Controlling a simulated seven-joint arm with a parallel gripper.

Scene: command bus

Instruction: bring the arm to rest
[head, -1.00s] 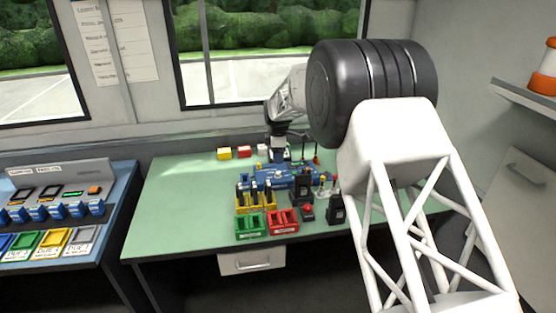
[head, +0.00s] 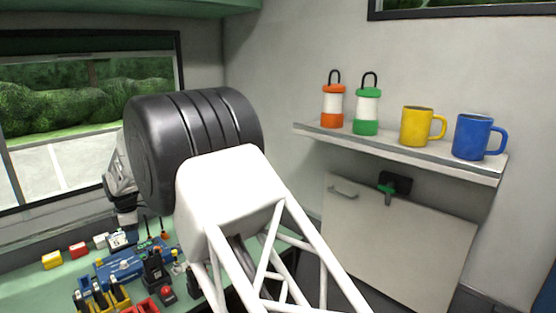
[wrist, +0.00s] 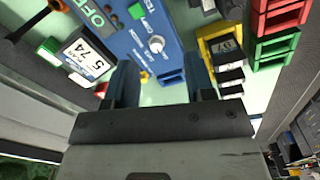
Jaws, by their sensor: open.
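My gripper (wrist: 163,88) is open in the wrist view, its two dark fingers apart with nothing between them. It points down over the green table (wrist: 178,94). A blue panel (wrist: 128,30) with a white knob and an "OFF" label lies just beyond the fingertips. In the head view my arm crosses the middle. The gripper's fingers cannot be made out there; the wrist end is over the table (head: 32,284) at the lower left. The blue panel (head: 115,268) shows there too.
A small display reading 5.74 (wrist: 88,58), a yellow rack of black pieces (wrist: 208,42) and red bins (wrist: 278,15) crowd the gripper. A wall shelf (head: 400,150) holds an orange lantern (head: 332,105), a green lantern (head: 367,110), a yellow mug (head: 416,126) and a blue mug (head: 472,136).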

